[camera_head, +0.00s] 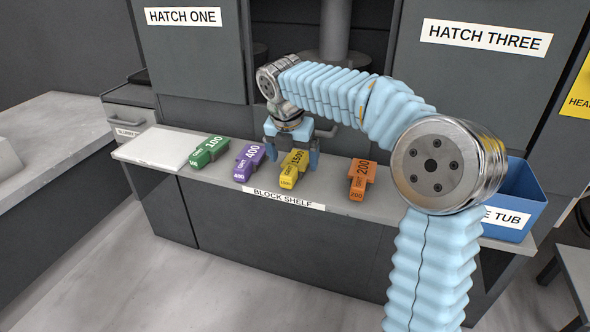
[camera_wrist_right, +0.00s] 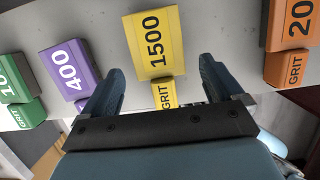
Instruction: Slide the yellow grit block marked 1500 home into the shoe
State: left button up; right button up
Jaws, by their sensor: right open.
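The yellow grit block marked 1500 (camera_head: 291,168) lies on the block shelf, between the purple 400 block and the orange 200 block. It also shows at the top middle of the right wrist view (camera_wrist_right: 154,45), its narrower GRIT end toward the gripper. My right gripper (camera_head: 292,157) is at the block with its jaws open. In the right wrist view the two dark fingers (camera_wrist_right: 160,84) stand apart, one to each side of the block's near end, with gaps showing. I cannot make out the shoe in either view. My left gripper is not in view.
On the block shelf (camera_head: 225,183) also lie a green 100 block (camera_head: 209,151), a purple 400 block (camera_head: 249,162), an orange 200 block (camera_head: 362,179) and a white plate (camera_head: 160,148). A blue tub (camera_head: 518,202) stands at the right end. Dark hatches rise behind.

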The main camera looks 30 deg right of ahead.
jog(key=shift+x, duration=1)
jog(key=shift+c, duration=0.4)
jog(key=shift+r, duration=0.1)
jog(key=c, duration=1.4)
